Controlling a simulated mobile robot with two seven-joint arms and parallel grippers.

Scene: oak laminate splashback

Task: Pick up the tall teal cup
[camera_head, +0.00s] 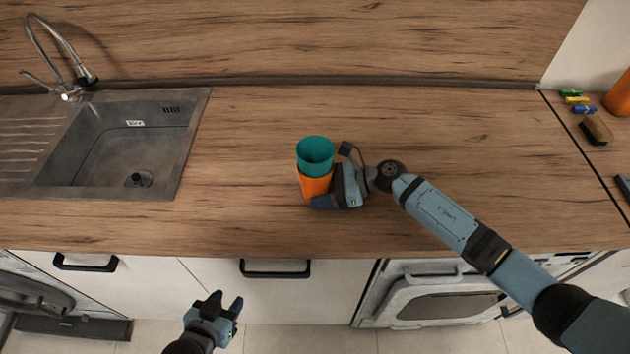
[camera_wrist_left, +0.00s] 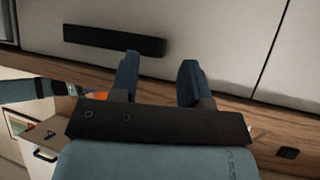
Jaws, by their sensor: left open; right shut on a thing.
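The teal cup (camera_head: 315,152) is upright over the counter, with its open rim facing up. Its lower part is hidden by an orange cup (camera_head: 312,187), in which it seems to be nested. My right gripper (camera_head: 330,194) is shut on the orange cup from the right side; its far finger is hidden. My left gripper (camera_head: 227,300) is open and empty, low in front of the cabinet doors and away from the cups. Its two spread fingers also show in the left wrist view (camera_wrist_left: 160,65).
A sink (camera_head: 130,150) with a faucet is at left. The wooden counter (camera_head: 470,140) is clear around the cups. At far right are several small coloured items, a brown block (camera_head: 596,130) and an orange object (camera_head: 620,95). An oven (camera_head: 440,300) is below.

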